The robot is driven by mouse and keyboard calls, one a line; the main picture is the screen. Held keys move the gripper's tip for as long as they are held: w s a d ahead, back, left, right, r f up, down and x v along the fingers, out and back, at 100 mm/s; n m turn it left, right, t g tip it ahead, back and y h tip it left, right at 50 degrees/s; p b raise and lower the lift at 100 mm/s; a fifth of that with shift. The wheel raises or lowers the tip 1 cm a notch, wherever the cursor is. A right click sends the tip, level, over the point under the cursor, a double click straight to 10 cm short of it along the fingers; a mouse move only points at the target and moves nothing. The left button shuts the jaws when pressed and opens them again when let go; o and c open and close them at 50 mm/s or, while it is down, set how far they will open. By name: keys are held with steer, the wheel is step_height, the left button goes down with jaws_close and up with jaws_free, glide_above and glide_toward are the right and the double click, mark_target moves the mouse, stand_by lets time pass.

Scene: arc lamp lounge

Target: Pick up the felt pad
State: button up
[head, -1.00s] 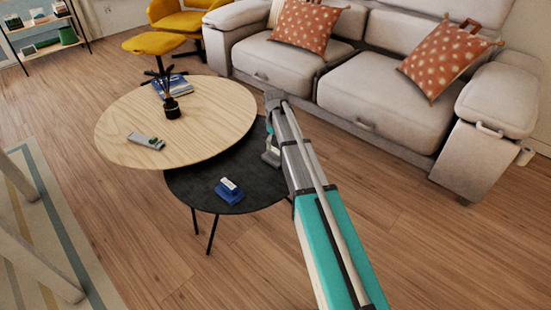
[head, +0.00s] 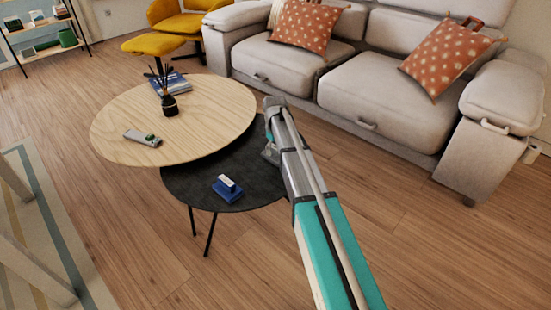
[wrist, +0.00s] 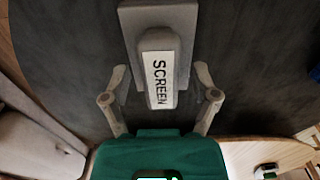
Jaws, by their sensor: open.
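A grey felt pad (wrist: 183,42) with a raised grey grip and a white label reading "SCREEN" lies on the black round table (wrist: 70,60) in the wrist view. My gripper (wrist: 160,72) is open, with one finger on each side of the raised grip and visible gaps to it. In the head view my gripper (head: 270,151) hangs low over the right side of the black table (head: 205,200). The pad cannot be made out there behind my arm. A blue pad-like block (head: 227,188) with a white-topped grip sits near the table's front edge.
A higher wooden round table (head: 200,120) overlaps the black one at the left. It holds a grey remote-like object (head: 142,138), a dark reed diffuser (head: 169,104) and a blue book (head: 172,84). A pale sofa (head: 370,105) stands behind.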

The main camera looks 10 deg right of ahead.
stand_by(0.6)
jaws_close()
